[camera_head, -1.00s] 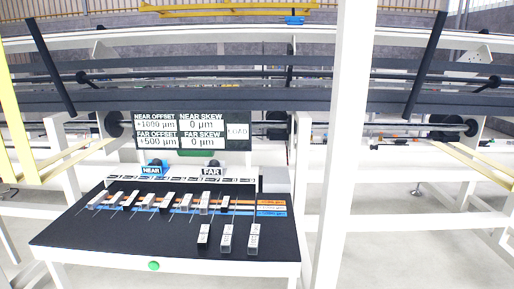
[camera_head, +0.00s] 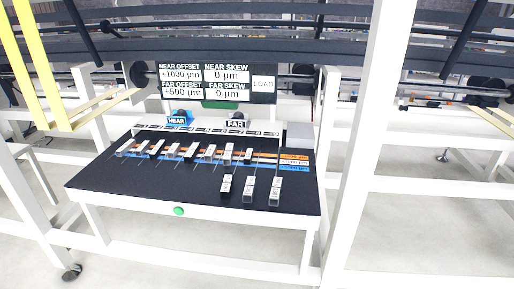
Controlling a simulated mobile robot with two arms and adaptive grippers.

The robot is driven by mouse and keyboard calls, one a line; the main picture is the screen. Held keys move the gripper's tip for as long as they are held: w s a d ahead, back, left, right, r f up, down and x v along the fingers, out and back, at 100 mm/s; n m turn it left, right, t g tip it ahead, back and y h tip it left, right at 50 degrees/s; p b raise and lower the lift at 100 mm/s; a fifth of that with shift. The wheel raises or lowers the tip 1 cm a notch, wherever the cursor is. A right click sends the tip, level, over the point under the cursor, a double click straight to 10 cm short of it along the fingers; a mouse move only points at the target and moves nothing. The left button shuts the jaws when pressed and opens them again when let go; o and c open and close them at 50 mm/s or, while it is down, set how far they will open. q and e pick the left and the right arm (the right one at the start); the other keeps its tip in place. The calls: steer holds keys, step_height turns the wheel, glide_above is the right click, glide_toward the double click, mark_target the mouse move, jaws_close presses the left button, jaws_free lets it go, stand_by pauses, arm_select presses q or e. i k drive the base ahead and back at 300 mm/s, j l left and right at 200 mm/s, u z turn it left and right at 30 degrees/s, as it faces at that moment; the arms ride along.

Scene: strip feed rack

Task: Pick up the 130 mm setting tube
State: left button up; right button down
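Several small setting pieces with white labelled blocks and thin rods lie on a black-topped table. A row of them (camera_head: 172,151) runs along the back, over orange and blue strips. Three more stand in front: a left block (camera_head: 225,186), a middle block (camera_head: 249,189) and a right block (camera_head: 275,191). Their labels are too small to read, so I cannot tell which is the 130 mm setting tube. Neither of my grippers is in view.
The black tabletop (camera_head: 130,190) has free room at front left. A green button (camera_head: 179,211) is on its front edge. A display board (camera_head: 217,84) and NEAR (camera_head: 178,119) and FAR (camera_head: 236,121) blocks stand behind. A white post (camera_head: 372,150) rises close on the right.

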mark_target(276, 187)
steer(key=i+l+u, duration=0.2)
steer(key=i, duration=0.3)
steer(key=i+l+u, duration=0.2)
steer(key=i, duration=0.25)
